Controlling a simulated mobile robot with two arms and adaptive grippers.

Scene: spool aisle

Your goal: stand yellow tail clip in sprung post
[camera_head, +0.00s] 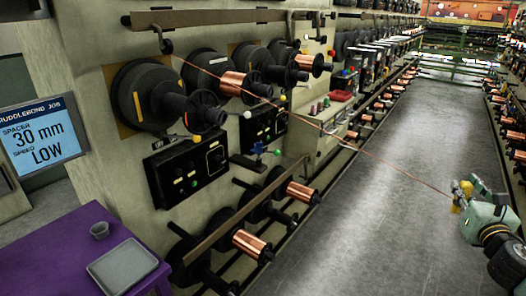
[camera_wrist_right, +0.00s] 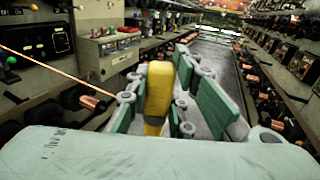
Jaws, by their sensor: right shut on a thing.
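The yellow tail clip (camera_wrist_right: 158,92) stands upright between the green-padded fingers of my right gripper (camera_wrist_right: 170,95), which is shut on it. In the head view the right gripper (camera_head: 466,194) is at the far right, over the aisle floor, with the yellow clip (camera_head: 458,203) in it. A thin copper wire (camera_head: 370,155) runs from the upper machine to the clip. A small blue fitting (camera_head: 258,148) on a black bracket sticks out from the machine, well left of the gripper; I cannot tell for sure if it is the sprung post. My left gripper is out of view.
Copper spools (camera_head: 249,243) jut out low along the machine's side. Black control boxes (camera_head: 187,166) sit above them. The aisle floor (camera_head: 330,250) is clear.

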